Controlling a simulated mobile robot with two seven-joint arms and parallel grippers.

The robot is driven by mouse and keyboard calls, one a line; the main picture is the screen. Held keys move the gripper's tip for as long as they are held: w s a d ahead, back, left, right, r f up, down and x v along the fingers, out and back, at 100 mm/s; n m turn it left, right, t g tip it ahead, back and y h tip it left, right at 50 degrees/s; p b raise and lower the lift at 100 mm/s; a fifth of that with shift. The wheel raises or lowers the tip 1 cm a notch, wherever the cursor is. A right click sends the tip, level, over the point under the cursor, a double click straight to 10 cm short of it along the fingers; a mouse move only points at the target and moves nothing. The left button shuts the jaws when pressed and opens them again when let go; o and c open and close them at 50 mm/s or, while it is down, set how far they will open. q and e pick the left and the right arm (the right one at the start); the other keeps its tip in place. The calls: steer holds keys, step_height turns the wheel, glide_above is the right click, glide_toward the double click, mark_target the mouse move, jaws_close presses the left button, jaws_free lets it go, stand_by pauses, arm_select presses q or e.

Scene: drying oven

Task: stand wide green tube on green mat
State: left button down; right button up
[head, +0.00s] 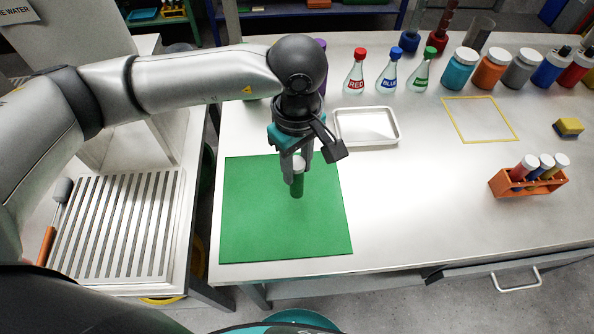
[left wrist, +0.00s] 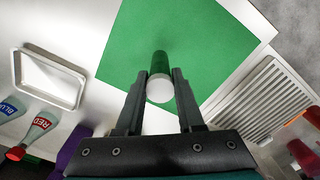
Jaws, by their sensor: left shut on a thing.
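The green tube (head: 297,187) has a white cap and is held upright over the green mat (head: 250,220), cap end up. My left gripper (head: 293,172) points down and is shut on the tube near its cap. In the left wrist view the tube (left wrist: 160,63) sits between the two fingertips (left wrist: 160,78), with the green mat (left wrist: 130,45) behind it. I cannot tell whether the tube's lower end touches the mat. My right gripper is not in view.
A white tray (head: 367,139) lies behind the mat to the right. Flasks with red (head: 355,72), blue and green caps stand behind it. An orange rack (head: 528,184) with several capped tubes is at right. The table between mat and rack is clear.

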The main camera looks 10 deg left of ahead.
arm_select(q)
steer(key=shift+f, duration=1.2)
steer(key=shift+f+b, duration=0.15)
steer(key=shift+b, duration=0.15)
steer(key=c, duration=0.5)
jaws_free()
step_height(320, 180, up, 12)
steer(key=shift+r+p, duration=0.2)
steer(key=shift+p, duration=0.55)
